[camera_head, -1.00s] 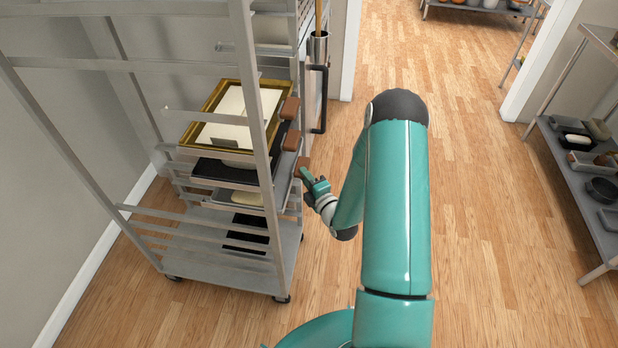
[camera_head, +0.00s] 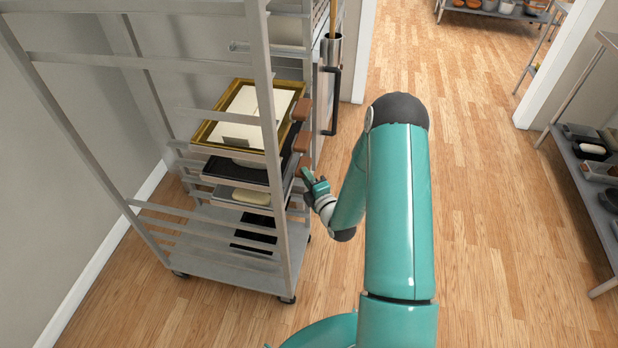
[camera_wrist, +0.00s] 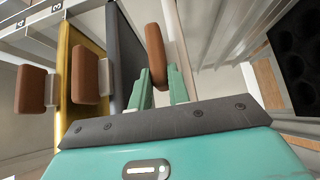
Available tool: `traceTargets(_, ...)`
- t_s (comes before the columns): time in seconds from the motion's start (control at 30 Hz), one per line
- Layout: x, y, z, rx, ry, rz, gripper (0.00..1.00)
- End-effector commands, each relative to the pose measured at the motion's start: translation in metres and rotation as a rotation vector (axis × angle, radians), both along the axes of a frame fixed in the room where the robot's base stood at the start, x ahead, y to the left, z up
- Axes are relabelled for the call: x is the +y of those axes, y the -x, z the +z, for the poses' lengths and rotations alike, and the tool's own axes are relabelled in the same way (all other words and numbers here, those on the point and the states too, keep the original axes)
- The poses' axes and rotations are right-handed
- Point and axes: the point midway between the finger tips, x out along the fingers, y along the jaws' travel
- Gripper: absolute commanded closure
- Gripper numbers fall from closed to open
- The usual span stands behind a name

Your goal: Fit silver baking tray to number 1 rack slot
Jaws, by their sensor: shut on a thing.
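The silver baking tray (camera_head: 222,193) sits low in the rack (camera_head: 262,70), under a dark tray, with a pale oblong thing (camera_head: 252,197) on it. Its brown handle (camera_head: 305,166) points out of the rack's right side. My gripper (camera_head: 312,178) is at this handle. In the wrist view my gripper (camera_wrist: 163,85) has its two green fingers closed around the lower end of a brown handle (camera_wrist: 154,45). Much of the silver tray is hidden by the rack post and the trays above.
A gold tray (camera_head: 213,142) with a white sheet and a dark tray (camera_head: 216,170) sit above, their brown handles sticking out. Rack labels show at the wrist view's top left. Shelving (camera_head: 577,175) stands at right; the floor between is clear.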

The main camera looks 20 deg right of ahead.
Motion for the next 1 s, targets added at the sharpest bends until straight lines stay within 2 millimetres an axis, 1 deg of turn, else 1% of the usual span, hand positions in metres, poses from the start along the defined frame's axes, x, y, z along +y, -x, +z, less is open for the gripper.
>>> traceTargets(0.2, 0.000, 0.000, 0.001, -0.003, -0.001, 0.000, 1.00)
traceTargets(0.23, 0.000, 0.000, 0.001, -0.002, -0.001, -0.001, 0.76)
traceTargets(0.33, 0.000, 0.000, 0.001, -0.002, 0.000, -0.001, 0.57)
traceTargets(0.63, -0.001, 0.001, -0.001, 0.002, 0.000, -0.001, 0.57)
traceTargets(0.73, -0.001, 0.007, -0.001, 0.002, 0.000, -0.001, 0.57)
traceTargets(0.87, -0.003, 0.025, -0.001, 0.003, 0.000, -0.002, 0.57)
traceTargets(1.0, -0.006, 0.056, -0.001, 0.004, -0.001, -0.002, 0.57)
